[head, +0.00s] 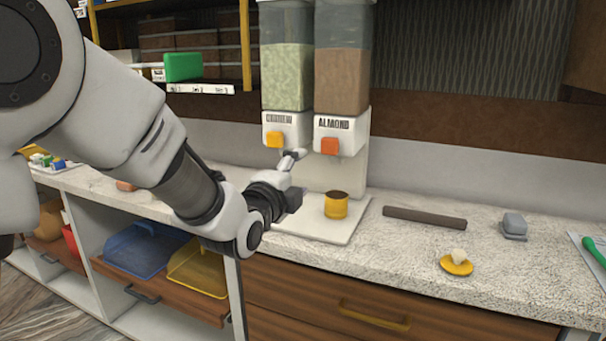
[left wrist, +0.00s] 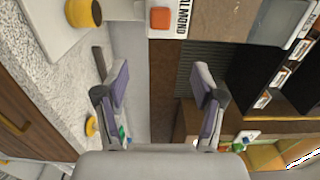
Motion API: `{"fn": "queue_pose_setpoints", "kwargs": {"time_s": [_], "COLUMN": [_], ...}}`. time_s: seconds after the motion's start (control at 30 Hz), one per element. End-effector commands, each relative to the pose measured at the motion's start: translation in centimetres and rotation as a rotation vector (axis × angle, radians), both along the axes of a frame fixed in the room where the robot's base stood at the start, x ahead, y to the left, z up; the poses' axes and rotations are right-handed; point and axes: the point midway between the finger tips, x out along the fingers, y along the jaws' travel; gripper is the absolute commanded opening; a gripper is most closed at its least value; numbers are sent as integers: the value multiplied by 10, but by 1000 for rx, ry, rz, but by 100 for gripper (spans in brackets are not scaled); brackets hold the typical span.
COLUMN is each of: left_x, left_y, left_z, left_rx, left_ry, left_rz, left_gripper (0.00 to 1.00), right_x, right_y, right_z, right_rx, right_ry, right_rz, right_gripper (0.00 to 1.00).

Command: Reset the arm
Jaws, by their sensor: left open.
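My left arm comes in from the left in the head view, and its gripper (head: 291,160) is in front of the dispensers, over the counter. In the left wrist view the two fingers of my left gripper (left wrist: 160,90) are spread wide, with nothing between them. My right gripper does not show in either view. The almond dispenser (head: 341,75) and the cashew dispenser (head: 287,75) stand at the back of the counter. A yellow cup (head: 336,205) sits on the white board below the almond dispenser, to the right of the left gripper.
The speckled counter (head: 390,250) holds a dark bar (head: 424,218), a grey block (head: 514,226) and a small yellow dish (head: 456,266) with a pale piece on it. Blue (head: 140,248) and yellow (head: 200,270) trays sit below the counter at left. A shelf with a green box (head: 184,67) is behind the arm.

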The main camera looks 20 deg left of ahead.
Motion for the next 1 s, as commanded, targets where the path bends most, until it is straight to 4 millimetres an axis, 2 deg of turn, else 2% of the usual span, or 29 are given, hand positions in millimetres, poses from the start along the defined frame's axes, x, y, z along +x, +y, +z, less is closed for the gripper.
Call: {"fn": "queue_pose_setpoints", "kwargs": {"time_s": [0.2,0.3,0.67,0.77,0.87,0.97,1.0], "left_x": [-20,-24,-24,-21,-13,-9,-13], "left_y": [1,1,1,1,1,2,3], "left_z": [0,-1,0,-8,-44,-117,-153], "left_rx": [0,0,0,0,-2,-5,-7], "left_ry": [0,1,0,19,102,260,339], "left_rz": [0,0,0,0,0,2,3], "left_gripper": [69,69,69,69,69,69,69], "right_x": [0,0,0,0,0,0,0], "right_y": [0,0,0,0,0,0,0], "right_z": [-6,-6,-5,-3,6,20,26], "right_rx": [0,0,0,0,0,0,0], "right_ry": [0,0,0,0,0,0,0], "right_rz": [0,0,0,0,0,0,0], "right_gripper": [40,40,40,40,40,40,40]}}
